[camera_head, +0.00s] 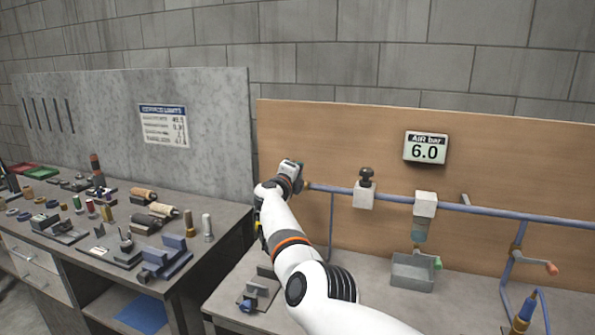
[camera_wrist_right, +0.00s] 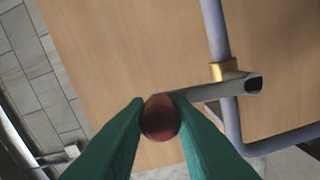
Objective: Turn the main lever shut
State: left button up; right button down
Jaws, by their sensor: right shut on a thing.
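The main lever (camera_wrist_right: 205,92) is a flat grey bar on a brass collar on the blue-grey pipe (camera_wrist_right: 214,25). In the right wrist view it lies across the pipe, nearly at a right angle. Its dark red knob (camera_wrist_right: 160,117) sits between the green fingers of my right gripper (camera_wrist_right: 160,120), which are shut on it. In the head view my right gripper (camera_head: 291,178) is at the left end of the blue pipe (camera_head: 400,197), and the gripper and arm hide the lever. My left gripper is not in view.
A display (camera_head: 425,148) on the wooden board (camera_head: 330,140) reads "AiR bar 6.0". A black-knobbed valve (camera_head: 366,187), a filter unit (camera_head: 423,215) and another lever with an orange grip (camera_head: 540,264) are along the pipe. A cluttered bench (camera_head: 70,262) stands left.

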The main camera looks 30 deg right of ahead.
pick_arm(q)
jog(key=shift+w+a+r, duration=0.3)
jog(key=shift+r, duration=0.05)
pick_arm(e)
jog(key=shift+w+a+r+n, duration=0.15)
jog(key=shift+w+a+n, duration=0.15)
jog(key=shift+n, duration=0.2)
jog(key=c, duration=1.6)
grip_release()
jog(key=o, duration=0.4)
jog(key=shift+w, duration=0.15)
jog(key=shift+c, duration=0.2)
pick_arm(q)
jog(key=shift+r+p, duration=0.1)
jog(key=shift+p, duration=0.25)
